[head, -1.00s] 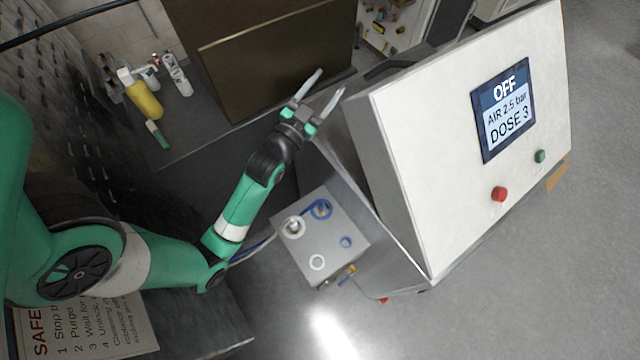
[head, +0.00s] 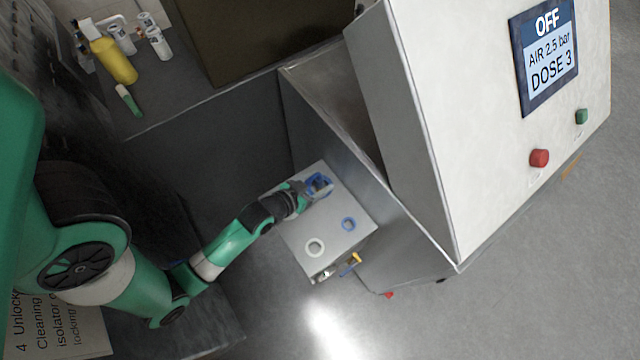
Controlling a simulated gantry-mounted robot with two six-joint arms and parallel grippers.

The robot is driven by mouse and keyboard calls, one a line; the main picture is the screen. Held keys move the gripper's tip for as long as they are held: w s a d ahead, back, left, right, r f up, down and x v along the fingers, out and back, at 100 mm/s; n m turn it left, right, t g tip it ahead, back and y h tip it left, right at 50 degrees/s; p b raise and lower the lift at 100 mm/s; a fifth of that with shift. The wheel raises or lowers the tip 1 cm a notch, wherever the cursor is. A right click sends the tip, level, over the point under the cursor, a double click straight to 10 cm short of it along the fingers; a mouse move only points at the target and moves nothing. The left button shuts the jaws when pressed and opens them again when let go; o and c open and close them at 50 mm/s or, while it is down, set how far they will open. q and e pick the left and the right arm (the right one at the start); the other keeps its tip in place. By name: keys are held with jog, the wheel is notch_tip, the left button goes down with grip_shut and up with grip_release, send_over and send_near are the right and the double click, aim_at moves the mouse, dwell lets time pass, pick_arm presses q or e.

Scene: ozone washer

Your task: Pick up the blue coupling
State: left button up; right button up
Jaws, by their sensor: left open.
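The blue coupling (head: 322,182) is on the grey box top, near its upper corner in the head view. My left gripper (head: 311,189) comes in from the left, low over the box, with its tips at the coupling. Its jaws are open. The fingers overlap the coupling in this view, and I cannot tell whether they touch it. My gripper hides the part of the box top left of the coupling. My right gripper is not in view.
The grey box (head: 297,250) also bears an empty blue ring (head: 348,224) and a white ring (head: 314,247). The white washer cabinet (head: 470,130) rises close on the right; its screen (head: 545,58) reads OFF. Bottles (head: 112,58) stand on the bench at upper left.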

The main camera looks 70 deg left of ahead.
pick_arm(q)
jog(key=shift+w+a+f, duration=0.15)
jog(key=shift+w, duration=0.15)
grip_shut()
dwell(0.4)
